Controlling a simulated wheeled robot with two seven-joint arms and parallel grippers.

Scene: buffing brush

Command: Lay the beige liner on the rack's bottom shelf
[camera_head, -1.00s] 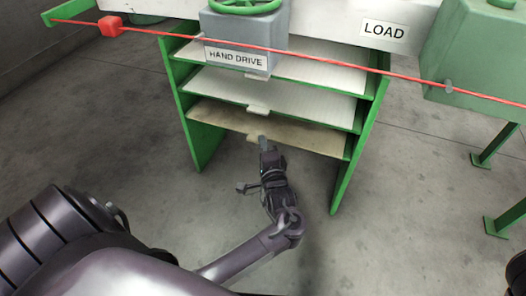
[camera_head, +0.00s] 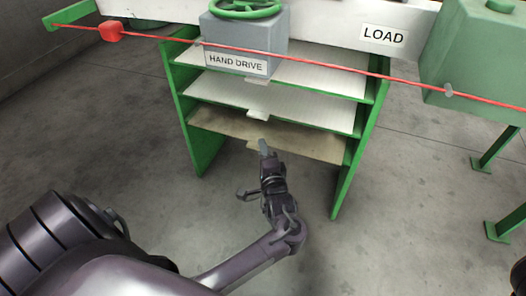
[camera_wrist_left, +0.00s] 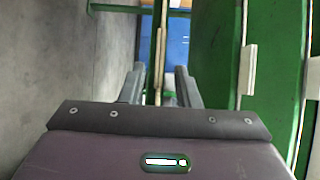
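The beige liner (camera_head: 265,130), stained brown, spans the lowest level of the green rack (camera_head: 349,170). Its small tab (camera_head: 253,144) sticks out at the front. In the left wrist view the liner (camera_wrist_left: 159,45) shows nearly edge-on. My left gripper (camera_head: 264,147) is just in front of the rack beside the tab. In the left wrist view its fingers (camera_wrist_left: 160,84) are apart, one on each side of the liner's edge line, with gaps to both. How the liner rests on the shelf beneath is hidden. My right gripper is out of view.
Two pale liners (camera_head: 285,104) with front tabs fill the higher shelves. The grey HAND DRIVE box (camera_head: 246,38) with a green wheel overhangs the rack. A red cord (camera_head: 330,66) crosses in front. A green machine (camera_head: 470,60) stands right. The floor before the rack is clear.

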